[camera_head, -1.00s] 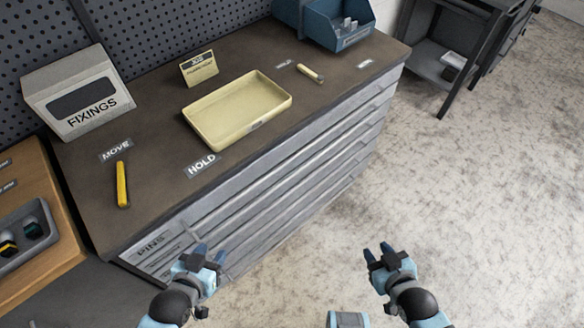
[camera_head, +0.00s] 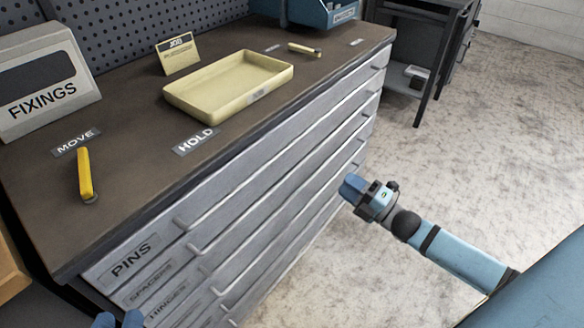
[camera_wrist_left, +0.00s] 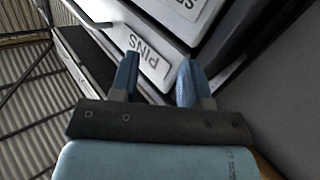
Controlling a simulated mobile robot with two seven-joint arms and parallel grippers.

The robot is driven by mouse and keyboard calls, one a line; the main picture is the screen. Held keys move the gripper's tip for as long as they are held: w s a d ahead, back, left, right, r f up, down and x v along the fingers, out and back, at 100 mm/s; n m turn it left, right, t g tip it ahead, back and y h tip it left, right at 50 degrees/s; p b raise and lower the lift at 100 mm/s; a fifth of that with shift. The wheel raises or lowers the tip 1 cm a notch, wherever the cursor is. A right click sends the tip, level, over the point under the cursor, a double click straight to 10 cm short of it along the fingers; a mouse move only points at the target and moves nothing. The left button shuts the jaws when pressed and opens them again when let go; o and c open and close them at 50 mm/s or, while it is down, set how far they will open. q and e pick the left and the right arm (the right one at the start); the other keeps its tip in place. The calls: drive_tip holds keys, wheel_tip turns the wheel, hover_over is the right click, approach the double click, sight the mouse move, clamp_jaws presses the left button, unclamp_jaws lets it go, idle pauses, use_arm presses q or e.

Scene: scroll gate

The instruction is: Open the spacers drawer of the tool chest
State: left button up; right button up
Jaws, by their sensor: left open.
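The tool chest's spacers drawer (camera_head: 150,285) is the second from the top, under the pins drawer (camera_head: 134,260), and looks closed. Its label is at the left end, and a long pale bar handle (camera_head: 199,247) runs along the front. My left gripper (camera_head: 119,321) shows only its blue fingertips at the bottom edge, close to the lower drawer labels. In the left wrist view its two fingers (camera_wrist_left: 158,80) are apart with nothing between them, and the PINS label lies beyond them. My right gripper (camera_head: 354,188) is in front of the chest's right part, seen from the side; its finger gap is hidden.
On the chest top are a yellow tray (camera_head: 228,85), a yellow-handled tool (camera_head: 84,174), a fixings box (camera_head: 45,85) and a small sign (camera_head: 177,54). The hinges drawer (camera_head: 172,307) is below. Open floor (camera_head: 480,150) lies to the right.

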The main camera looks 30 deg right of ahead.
sight(309, 155)
drive_tip(key=b+x, duration=0.2)
drive_tip(key=x, duration=1.1)
drive_tip(key=shift+r+b, duration=0.1)
drive_tip(key=shift+b, duration=0.2)
use_arm(q)
drive_tip(key=r, duration=0.1)
drive_tip(key=d+r+t+h, duration=0.1)
drive_tip(key=r, duration=0.1)
drive_tip(key=r+t+h, duration=0.1)
drive_tip(key=r, duration=0.1)
drive_tip(key=shift+s+d, duration=0.1)
drive_tip(key=shift+d, duration=0.3)
use_arm(e)
drive_tip(key=shift+w, duration=0.1)
drive_tip(key=shift+c, duration=0.5)
clamp_jaws()
